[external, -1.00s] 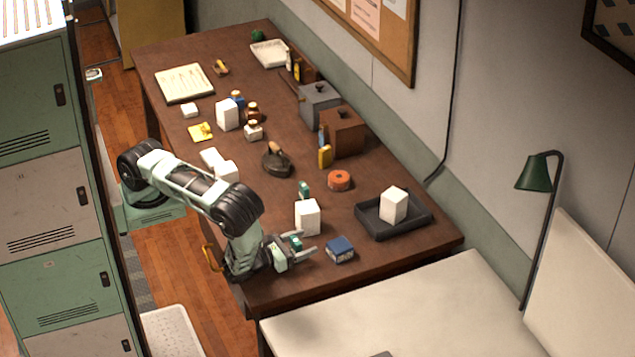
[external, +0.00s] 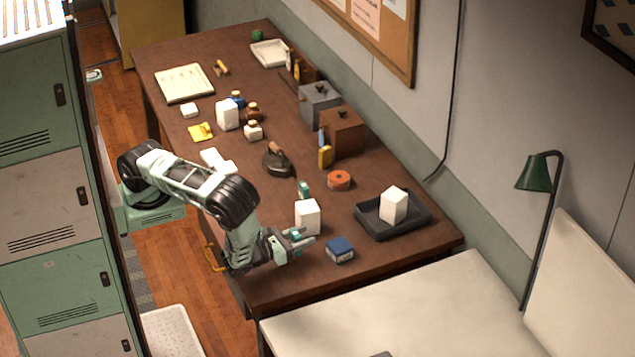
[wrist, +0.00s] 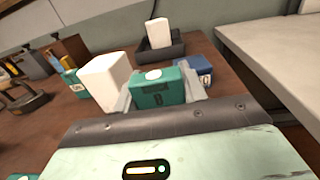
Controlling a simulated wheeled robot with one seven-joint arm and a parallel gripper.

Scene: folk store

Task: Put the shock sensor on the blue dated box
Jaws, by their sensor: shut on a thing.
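My gripper (external: 301,244) is shut on a small teal block with a white round spot on top, which I take to be the shock sensor (wrist: 157,88). In the external view the sensor (external: 296,234) shows between the fingers, held above the front end of the brown desk. The blue box (external: 340,251) stands on the desk just right of my gripper, apart from it. In the wrist view the blue box (wrist: 194,69) is partly hidden behind the sensor and a finger; part of its white marking shows.
A white box (external: 307,217) stands close behind my gripper, with a small teal box (external: 304,189) behind it. A dark tray (external: 421,229) holding a white block (external: 393,205) lies to the right. The desk is bare around the blue box's front side.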

